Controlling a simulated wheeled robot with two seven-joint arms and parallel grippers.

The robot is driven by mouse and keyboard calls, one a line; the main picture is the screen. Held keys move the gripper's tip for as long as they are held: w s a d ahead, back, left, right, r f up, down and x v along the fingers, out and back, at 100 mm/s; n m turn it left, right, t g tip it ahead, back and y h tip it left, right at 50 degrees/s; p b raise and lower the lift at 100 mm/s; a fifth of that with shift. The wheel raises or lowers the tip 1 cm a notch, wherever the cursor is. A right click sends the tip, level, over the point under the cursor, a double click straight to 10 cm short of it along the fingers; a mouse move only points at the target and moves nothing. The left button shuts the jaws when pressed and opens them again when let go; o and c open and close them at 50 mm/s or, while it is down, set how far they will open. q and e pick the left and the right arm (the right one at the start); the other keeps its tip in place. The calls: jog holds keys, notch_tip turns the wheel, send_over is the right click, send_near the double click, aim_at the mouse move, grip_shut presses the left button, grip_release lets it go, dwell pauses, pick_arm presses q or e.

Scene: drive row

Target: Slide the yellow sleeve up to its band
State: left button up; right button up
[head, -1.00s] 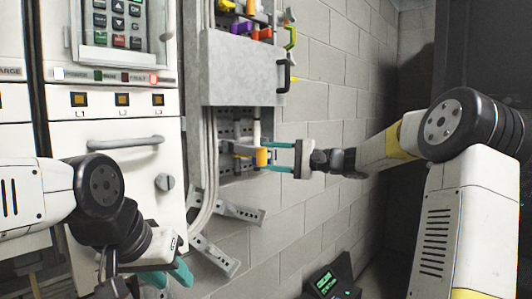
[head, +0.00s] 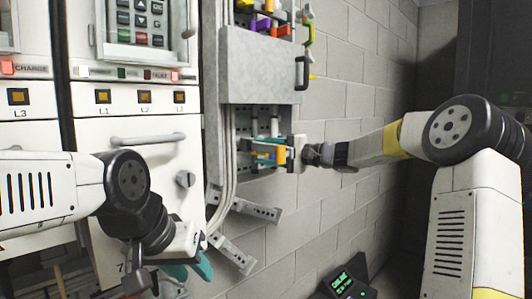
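The yellow sleeve (head: 281,155) is a small upright cylinder in the open bay under the grey metal box. My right gripper (head: 276,153) reaches in from the right with its fingers at the sleeve. The fingers are small and partly hidden, so I cannot tell whether they press on it. The sleeve's band cannot be made out. My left gripper (head: 189,268) hangs low in front of the white cabinet, its teal fingers apart and empty, far from the sleeve.
The grey metal box (head: 260,66) with a black handle is just above the bay. Grey conduits (head: 226,150) run down its left side. The white cabinet (head: 140,160) stands left, with a handle and knob. A small green-lit device (head: 346,284) is low right.

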grip_shut()
dwell(1.3)
